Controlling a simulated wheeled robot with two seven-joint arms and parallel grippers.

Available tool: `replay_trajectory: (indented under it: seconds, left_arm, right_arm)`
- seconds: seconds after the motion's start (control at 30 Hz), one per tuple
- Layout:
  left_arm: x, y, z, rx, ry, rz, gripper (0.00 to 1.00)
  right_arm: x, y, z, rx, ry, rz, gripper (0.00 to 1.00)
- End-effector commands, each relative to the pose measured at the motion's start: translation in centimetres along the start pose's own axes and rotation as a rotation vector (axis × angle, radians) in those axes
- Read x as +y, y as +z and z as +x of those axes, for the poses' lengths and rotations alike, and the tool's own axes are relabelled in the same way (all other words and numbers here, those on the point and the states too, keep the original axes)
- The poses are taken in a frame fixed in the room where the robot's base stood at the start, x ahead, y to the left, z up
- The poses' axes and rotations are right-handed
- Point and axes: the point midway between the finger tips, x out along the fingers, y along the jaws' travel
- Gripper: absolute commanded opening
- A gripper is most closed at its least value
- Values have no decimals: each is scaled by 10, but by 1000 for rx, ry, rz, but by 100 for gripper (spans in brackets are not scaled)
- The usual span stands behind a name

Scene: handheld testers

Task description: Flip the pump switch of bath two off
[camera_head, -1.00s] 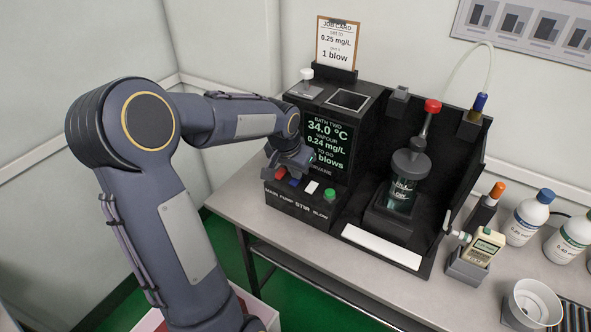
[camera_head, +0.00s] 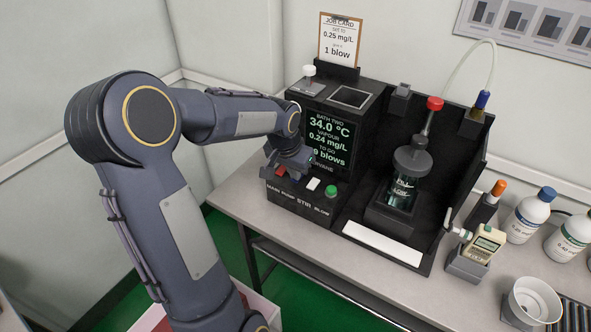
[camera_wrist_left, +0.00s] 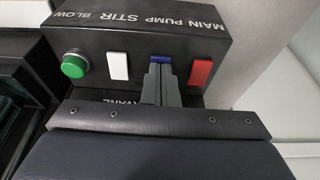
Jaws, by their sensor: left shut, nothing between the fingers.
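The bath two unit (camera_head: 335,130) is a black box with a lit screen (camera_head: 330,140). Its sloped front panel carries a red main switch (camera_wrist_left: 201,72), a blue pump switch (camera_wrist_left: 161,59), a white stir switch (camera_wrist_left: 118,66) and a green blow button (camera_wrist_left: 74,66). My left gripper (camera_head: 293,172) is shut and empty. In the left wrist view its fingertips (camera_wrist_left: 160,70) are at the blue pump switch and cover part of it; I cannot tell if they touch. The gripper hides the blue switch in the head view. The right gripper is not in view.
A bubbler vessel (camera_head: 404,185) with a red-capped tube stands in the black bay to the right. A handheld tester (camera_head: 486,243) sits in a holder, near bottles (camera_head: 528,215) and a white cup (camera_head: 532,302). The bench (camera_head: 235,200) is bare left of the unit.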

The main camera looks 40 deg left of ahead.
Motion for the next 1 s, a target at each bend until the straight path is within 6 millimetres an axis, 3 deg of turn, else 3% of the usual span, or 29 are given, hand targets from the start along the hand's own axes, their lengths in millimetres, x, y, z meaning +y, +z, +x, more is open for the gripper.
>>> replay_trajectory:
  seconds: [0.17,0.37,0.7,1.0]
  left_arm:
    - [0,-1,-6,-6,0,0,0]
    - [2,-16,-45,-1,0,3,0]
    - [2,-11,-112,4,-1,1,0]
    - [2,-9,-137,1,1,2,0]
  right_arm:
    - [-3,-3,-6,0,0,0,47]
    - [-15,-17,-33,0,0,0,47]
    - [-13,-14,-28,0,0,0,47]
    - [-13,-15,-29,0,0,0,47]
